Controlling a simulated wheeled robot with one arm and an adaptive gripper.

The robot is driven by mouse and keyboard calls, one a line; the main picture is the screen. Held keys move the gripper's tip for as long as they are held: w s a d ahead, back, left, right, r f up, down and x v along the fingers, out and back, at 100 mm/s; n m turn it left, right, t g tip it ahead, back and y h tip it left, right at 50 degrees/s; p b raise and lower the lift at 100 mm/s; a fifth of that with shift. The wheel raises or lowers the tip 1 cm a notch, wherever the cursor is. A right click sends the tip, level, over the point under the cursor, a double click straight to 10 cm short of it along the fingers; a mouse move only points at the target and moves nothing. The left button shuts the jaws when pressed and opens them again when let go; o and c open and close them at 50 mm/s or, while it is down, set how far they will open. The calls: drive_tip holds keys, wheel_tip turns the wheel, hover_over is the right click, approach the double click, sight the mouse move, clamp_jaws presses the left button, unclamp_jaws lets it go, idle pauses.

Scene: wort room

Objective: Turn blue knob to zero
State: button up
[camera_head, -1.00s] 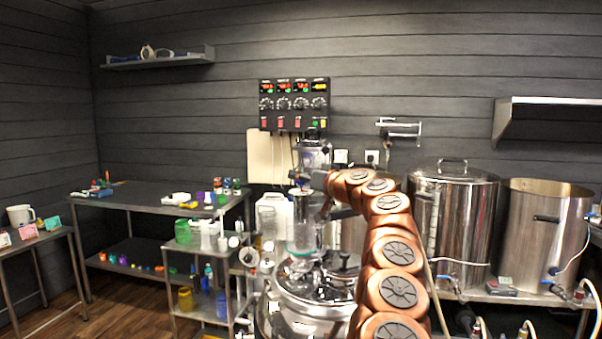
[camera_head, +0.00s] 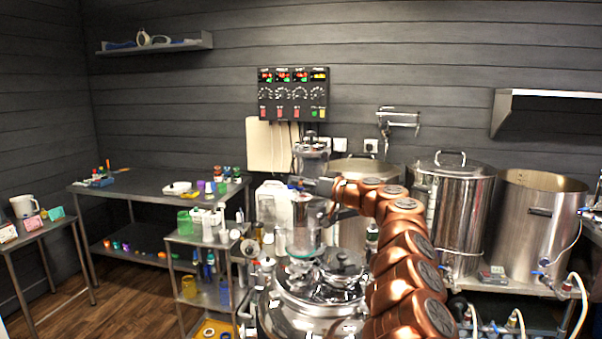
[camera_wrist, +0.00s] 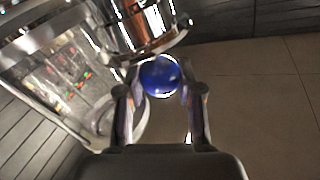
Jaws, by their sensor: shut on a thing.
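The blue knob (camera_wrist: 160,76) is a round, glossy blue ball in the wrist view, just below a shiny metal fitting (camera_wrist: 140,25). My gripper (camera_wrist: 160,88) is shut on it, with one finger on each side. In the head view my copper-coloured arm reaches to the glass-and-steel column (camera_head: 306,210) above the round steel vessel (camera_head: 310,298). There the knob and my fingertips are too small and covered to make out. I cannot read any scale or zero mark on the knob.
A control panel (camera_head: 293,94) with displays and dials hangs on the wall behind. Two large steel pots (camera_head: 455,215) (camera_head: 535,225) stand at the right. A steel shelf cart (camera_head: 203,243) with bottles stands left of the vessel, and a steel table (camera_head: 140,187) is farther left.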

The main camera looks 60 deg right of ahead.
drive_tip(key=shift+w+a+r+n+y+p, duration=0.1)
drive_tip(key=shift+n+y+p, duration=0.4)
drive_tip(key=shift+p, duration=0.55)
drive_tip(key=shift+w+a+r+n+y+p, duration=0.1)
drive_tip(key=shift+n+y+p, duration=0.2)
drive_tip(key=shift+y+p, duration=0.55)
drive_tip(key=shift+w+a+n+g+y+p, duration=0.15)
drive_tip(key=shift+n+g+y+p, duration=0.15)
drive_tip(key=shift+n+y+p, duration=1.05)
drive_tip(key=shift+f+n+g+y+p, duration=0.15)
drive_tip(key=shift+n+g+y+p, duration=0.2)
drive_tip(key=shift+y+p, duration=0.5)
drive_tip(key=shift+d+f+y, duration=0.1)
drive_tip(key=shift+d+y, duration=0.1)
drive_tip(key=shift+y, duration=0.05)
drive_tip(key=shift+s+f+n+g+y, duration=0.2)
drive_tip(key=shift+f+n+g+y, duration=0.2)
drive_tip(key=shift+y, duration=0.2)
drive_tip(key=o, duration=0.9)
drive_tip(key=shift+o, duration=1.3)
